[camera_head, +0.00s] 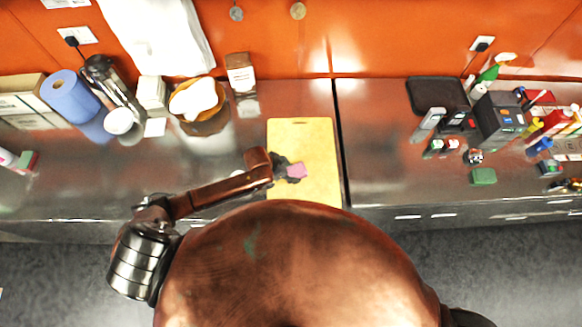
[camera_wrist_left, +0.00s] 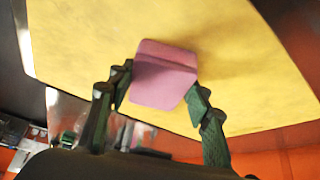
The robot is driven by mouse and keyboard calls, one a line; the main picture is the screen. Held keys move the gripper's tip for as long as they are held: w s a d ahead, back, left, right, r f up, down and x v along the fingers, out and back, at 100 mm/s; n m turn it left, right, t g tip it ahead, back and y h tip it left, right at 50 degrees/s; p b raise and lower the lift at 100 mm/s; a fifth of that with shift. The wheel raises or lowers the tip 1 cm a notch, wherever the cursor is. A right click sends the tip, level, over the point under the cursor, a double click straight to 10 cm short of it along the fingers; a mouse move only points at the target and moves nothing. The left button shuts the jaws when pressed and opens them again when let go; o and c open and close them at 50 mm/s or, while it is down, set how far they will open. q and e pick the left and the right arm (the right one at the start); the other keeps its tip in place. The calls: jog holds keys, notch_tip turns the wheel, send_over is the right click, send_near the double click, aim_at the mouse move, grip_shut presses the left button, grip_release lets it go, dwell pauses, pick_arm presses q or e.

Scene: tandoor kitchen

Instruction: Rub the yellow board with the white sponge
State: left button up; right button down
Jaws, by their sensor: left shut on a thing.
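The yellow board (camera_head: 315,150) lies flat on the steel counter, just left of the dark gap between counters. It fills the upper part of the left wrist view (camera_wrist_left: 235,60). My left gripper (camera_head: 285,169) is over the board's left half. It is shut on a pink sponge (camera_head: 297,171), which sits between its green fingers in the left wrist view (camera_wrist_left: 164,76). The held sponge looks pink, not white. It is at or just above the board; I cannot tell if it touches. My right gripper is not in view.
A blue paper roll (camera_head: 70,94), a dark flask (camera_head: 106,78) and a bowl (camera_head: 203,112) stand on the left counter. A dark mat (camera_head: 437,92), a green block (camera_head: 483,176) and several small goods occupy the right counter. Bare steel lies right of the board.

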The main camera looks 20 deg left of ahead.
pick_arm(q)
notch_tip(320, 180, up, 3)
jog(key=p, duration=0.2)
jog(key=shift+p, duration=0.3)
jog(key=shift+r+p, duration=0.7)
jog(key=shift+p, duration=0.05)
jog(key=shift+s+r+p, duration=0.1)
jog(key=shift+r+p, duration=0.65)
jog(key=shift+r, duration=1.05)
